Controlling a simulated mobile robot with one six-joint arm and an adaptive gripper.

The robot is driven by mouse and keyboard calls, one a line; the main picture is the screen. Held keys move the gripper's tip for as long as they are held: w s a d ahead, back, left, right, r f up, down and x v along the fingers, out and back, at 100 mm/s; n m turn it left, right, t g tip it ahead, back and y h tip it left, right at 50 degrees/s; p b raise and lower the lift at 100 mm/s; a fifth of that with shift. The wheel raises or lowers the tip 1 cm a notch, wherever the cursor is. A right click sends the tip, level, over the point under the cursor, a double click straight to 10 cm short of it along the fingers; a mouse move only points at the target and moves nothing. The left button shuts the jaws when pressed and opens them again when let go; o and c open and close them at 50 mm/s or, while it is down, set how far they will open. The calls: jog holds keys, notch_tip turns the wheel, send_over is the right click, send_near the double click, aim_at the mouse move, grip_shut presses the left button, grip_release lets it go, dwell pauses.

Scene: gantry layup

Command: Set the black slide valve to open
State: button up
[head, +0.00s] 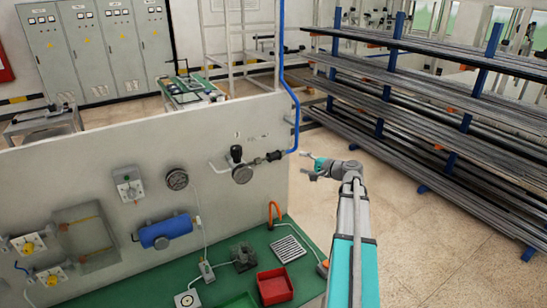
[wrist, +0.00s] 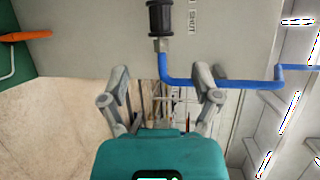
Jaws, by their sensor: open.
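The black slide valve (head: 265,160) is a ribbed dark sleeve on a pipe line near the right end of the pale panel. A blue hose joins its right end. In the wrist view the black sleeve (wrist: 160,18) is at the top centre, cut by the frame edge, beside a label reading SHUT (wrist: 192,18). My gripper (head: 312,166) is just past the panel's right edge, to the right of the valve and apart from it. In the wrist view my gripper (wrist: 163,88) has its fingers spread, with nothing held; the valve lies beyond the fingertips.
The blue hose (head: 297,110) rises along the panel's edge and crosses beyond my fingers in the wrist view. Below is a green bench (head: 235,272) with a red bin (head: 275,287). Racks stand right.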

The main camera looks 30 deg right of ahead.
aim_at(277, 157)
jog(key=b+x, duration=0.2)
jog(key=x, duration=1.1)
jog(key=shift+w+a+f, duration=0.15)
jog(key=shift+w, duration=0.15)
jog(key=shift+c, duration=0.3)
jog(key=shift+a, duration=0.1)
grip_shut()
